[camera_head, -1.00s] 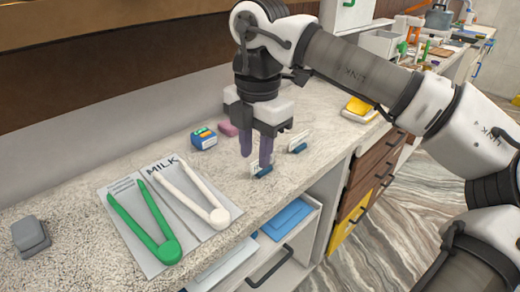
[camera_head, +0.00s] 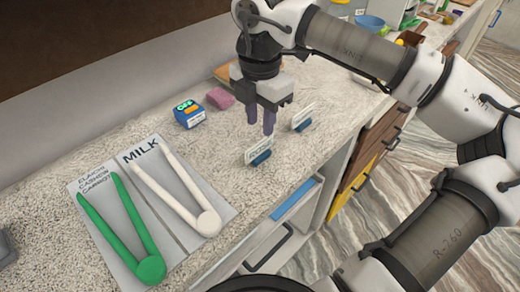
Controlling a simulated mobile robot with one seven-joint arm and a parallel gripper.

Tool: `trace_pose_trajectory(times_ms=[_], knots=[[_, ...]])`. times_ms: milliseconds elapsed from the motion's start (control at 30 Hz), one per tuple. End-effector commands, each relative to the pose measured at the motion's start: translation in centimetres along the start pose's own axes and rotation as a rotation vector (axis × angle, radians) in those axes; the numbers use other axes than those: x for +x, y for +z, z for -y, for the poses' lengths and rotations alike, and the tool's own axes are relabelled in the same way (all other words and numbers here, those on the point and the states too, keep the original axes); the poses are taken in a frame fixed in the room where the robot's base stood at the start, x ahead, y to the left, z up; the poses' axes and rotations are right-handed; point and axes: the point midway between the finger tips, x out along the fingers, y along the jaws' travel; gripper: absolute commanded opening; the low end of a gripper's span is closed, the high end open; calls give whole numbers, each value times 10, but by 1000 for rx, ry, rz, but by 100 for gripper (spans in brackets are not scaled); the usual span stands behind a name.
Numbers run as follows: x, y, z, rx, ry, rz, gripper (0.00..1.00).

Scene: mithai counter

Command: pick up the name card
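A white name card (camera_head: 257,148) stands in a small blue holder (camera_head: 261,158) near the counter's front edge. A second white card (camera_head: 303,113) in a blue holder stands behind it and to the right. My gripper (camera_head: 261,121) points down above the counter, behind the nearer card and left of the farther one. Its two purple fingers are apart with nothing seen between them. The fingertips look clear of both cards, though their exact height above the counter is hard to tell.
Green tongs (camera_head: 126,232) and white tongs (camera_head: 177,190) lie on a labelled mat (camera_head: 203,180) at the left. An open drawer with a blue item (camera_head: 295,199) is below the front edge.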

Motion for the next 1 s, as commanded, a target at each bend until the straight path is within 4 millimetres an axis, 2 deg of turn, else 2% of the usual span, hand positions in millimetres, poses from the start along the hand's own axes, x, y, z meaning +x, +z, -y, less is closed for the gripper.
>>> trace_pose_trajectory(times_ms=[267,500,600,1000], knots=[[21,-1,1,-1,0,-3,31],[55,-3,2,0,0,-3,31],[63,-3,2,0,2,-1,31],[66,-3,2,0,1,0,31]])
